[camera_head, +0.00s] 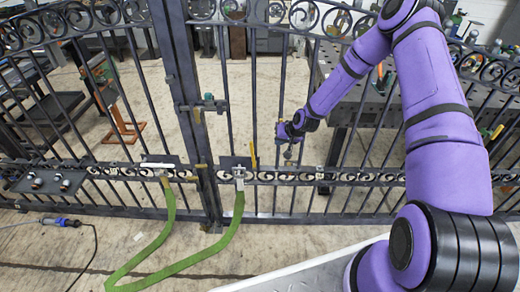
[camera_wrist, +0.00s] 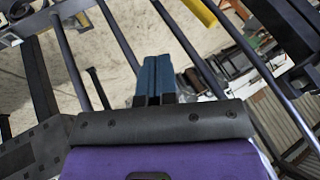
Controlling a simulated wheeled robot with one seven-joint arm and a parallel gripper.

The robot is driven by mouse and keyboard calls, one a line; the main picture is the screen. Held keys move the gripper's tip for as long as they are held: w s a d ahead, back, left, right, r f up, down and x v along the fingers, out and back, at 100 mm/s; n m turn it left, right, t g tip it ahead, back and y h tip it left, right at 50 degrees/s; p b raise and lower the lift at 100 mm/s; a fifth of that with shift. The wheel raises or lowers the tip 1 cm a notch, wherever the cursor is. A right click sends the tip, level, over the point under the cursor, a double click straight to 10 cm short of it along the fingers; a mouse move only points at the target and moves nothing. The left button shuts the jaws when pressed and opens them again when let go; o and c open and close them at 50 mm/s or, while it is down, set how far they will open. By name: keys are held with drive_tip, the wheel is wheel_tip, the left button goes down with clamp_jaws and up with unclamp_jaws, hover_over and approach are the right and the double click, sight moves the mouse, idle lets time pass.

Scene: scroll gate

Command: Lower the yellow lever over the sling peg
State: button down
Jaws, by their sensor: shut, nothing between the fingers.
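The yellow lever (camera_head: 253,154) stands about upright at the right end of a dark plate on the right gate leaf. A yellow bar, likely the same lever, shows at the top right of the wrist view (camera_wrist: 200,12). The green sling (camera_head: 180,262) hangs in a loop between the two leaves. Its right end is at a pale metal fitting (camera_head: 239,174), which seems to hold the sling peg; the peg itself is too small to make out. My gripper (camera_head: 289,153) is right of the lever and apart from it. Its blue fingers (camera_wrist: 155,78) are together and empty.
Dark gate bars and scrollwork surround my gripper. A green-topped latch (camera_head: 208,101) sits on the centre post. The left leaf carries a pale bar (camera_head: 158,165) at the sling's other end. A workbench (camera_head: 375,90) stands behind the right leaf.

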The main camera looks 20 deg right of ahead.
idle(0.3)
approach(253, 156)
drive_tip(key=w+d+f, duration=0.3)
drive_tip(key=a, duration=0.1)
drive_tip(key=w+a, duration=0.1)
drive_tip(key=a+f, duration=0.1)
drive_tip(key=shift+w+a, duration=0.15)
drive_tip(key=shift+a, duration=0.2)
drive_tip(key=shift+a+r, duration=0.1)
drive_tip(key=shift+a, duration=0.05)
